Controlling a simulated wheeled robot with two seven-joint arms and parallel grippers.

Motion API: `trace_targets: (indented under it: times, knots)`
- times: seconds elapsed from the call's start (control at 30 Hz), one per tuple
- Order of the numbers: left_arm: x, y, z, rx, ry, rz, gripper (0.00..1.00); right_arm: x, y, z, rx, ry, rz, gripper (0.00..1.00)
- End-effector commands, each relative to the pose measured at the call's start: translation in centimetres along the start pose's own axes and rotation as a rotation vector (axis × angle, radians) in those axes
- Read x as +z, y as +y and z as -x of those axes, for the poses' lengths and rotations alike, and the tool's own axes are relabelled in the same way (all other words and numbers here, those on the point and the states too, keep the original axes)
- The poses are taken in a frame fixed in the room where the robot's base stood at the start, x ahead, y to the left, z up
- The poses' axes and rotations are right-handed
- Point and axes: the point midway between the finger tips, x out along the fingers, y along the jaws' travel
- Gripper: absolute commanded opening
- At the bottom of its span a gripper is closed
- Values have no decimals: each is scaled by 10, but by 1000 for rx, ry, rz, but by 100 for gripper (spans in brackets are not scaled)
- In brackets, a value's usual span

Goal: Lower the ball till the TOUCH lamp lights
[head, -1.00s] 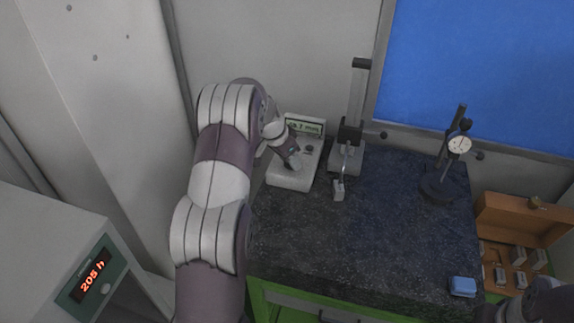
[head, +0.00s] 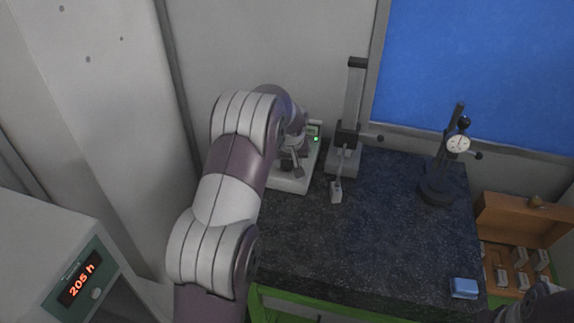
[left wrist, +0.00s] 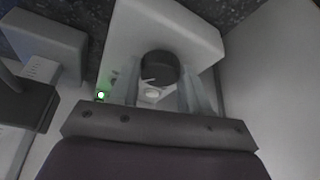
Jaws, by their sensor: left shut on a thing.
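The white control box (head: 285,182) stands at the back left of the dark stone plate. My left gripper (head: 296,165) is over it. In the left wrist view the fingers are on both sides of the box's dark round knob (left wrist: 158,68), shut on it. A small green lamp (head: 316,139) on the box is lit, and shows lit in the left wrist view too (left wrist: 101,95). Its label cannot be read. The height stand (head: 354,95) beside the box has a thin probe (head: 339,178) reaching down to a small grey block (head: 336,193). The ball and any contact are too small to tell.
A dial gauge (head: 458,144) on a dark stand is at the right of the stone plate (head: 385,235). A blue block (head: 464,288) lies at its front right corner. An open wooden box (head: 524,219) is farther right. The plate's middle is clear.

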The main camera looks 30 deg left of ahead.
Motion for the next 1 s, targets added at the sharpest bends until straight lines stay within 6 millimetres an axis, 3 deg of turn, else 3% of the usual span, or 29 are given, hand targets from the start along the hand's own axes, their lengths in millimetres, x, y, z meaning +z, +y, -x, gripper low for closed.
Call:
trace_targets:
  times: [0.1,0.4,1.0]
  knots:
    - [-4,2,-2,-25,18,75,17,2,0,-19,0,0,0,0]
    - [-5,3,1,-78,18,213,16,5,0,-40,0,0,0,0]
    - [-7,2,5,-97,19,260,16,5,0,-44,0,0,0,0]
